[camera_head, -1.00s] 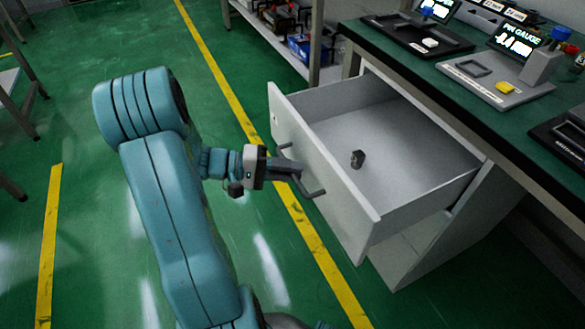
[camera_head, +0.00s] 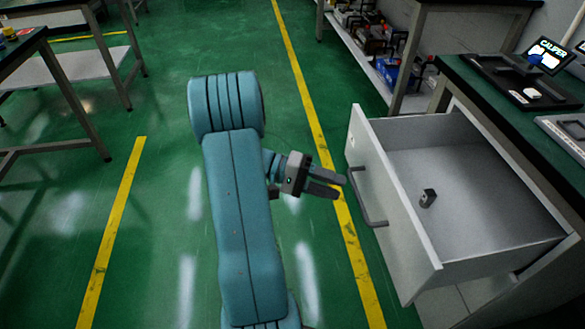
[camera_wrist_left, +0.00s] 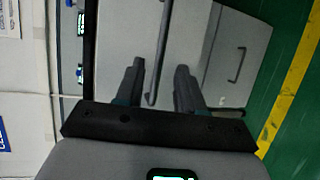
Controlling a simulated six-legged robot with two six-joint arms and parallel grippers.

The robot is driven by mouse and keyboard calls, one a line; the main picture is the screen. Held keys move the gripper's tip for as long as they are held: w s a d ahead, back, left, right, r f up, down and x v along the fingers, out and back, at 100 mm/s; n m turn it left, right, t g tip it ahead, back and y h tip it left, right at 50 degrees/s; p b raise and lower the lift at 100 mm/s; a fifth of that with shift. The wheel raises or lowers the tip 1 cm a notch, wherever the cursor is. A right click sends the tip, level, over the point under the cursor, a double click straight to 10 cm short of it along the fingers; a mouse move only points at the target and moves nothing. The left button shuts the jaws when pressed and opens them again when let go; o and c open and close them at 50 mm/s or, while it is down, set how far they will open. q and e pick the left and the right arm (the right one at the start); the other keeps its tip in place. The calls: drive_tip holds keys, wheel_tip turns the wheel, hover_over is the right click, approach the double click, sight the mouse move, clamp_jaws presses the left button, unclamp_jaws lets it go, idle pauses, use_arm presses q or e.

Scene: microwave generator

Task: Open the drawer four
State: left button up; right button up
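The grey drawer (camera_head: 395,205) stands pulled well out from under the green-topped bench. A small dark metal part (camera_head: 428,198) lies inside it. Its bar handle (camera_head: 367,198) is on the front panel. My left gripper (camera_head: 341,185) is open and empty, a little left of the handle and apart from it. In the left wrist view the two fingers (camera_wrist_left: 160,85) are spread, with the handle (camera_wrist_left: 158,60) appearing between them and ahead. Another closed front with a handle (camera_wrist_left: 237,65) shows to the right. My right gripper is not in view.
The bench top (camera_head: 475,85) at right carries a caliper display (camera_head: 548,55) and dark trays. A shelf with tools (camera_head: 375,60) stands at the back. Another table (camera_head: 75,65) is at far left. The green floor with yellow lines is clear around my arm.

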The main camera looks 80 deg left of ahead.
use_arm(q)
drive_tip(key=p+v, duration=0.1)
drive_tip(key=v, duration=0.9)
drive_tip(key=shift+p, duration=0.3)
drive_tip(key=shift+a, duration=0.1)
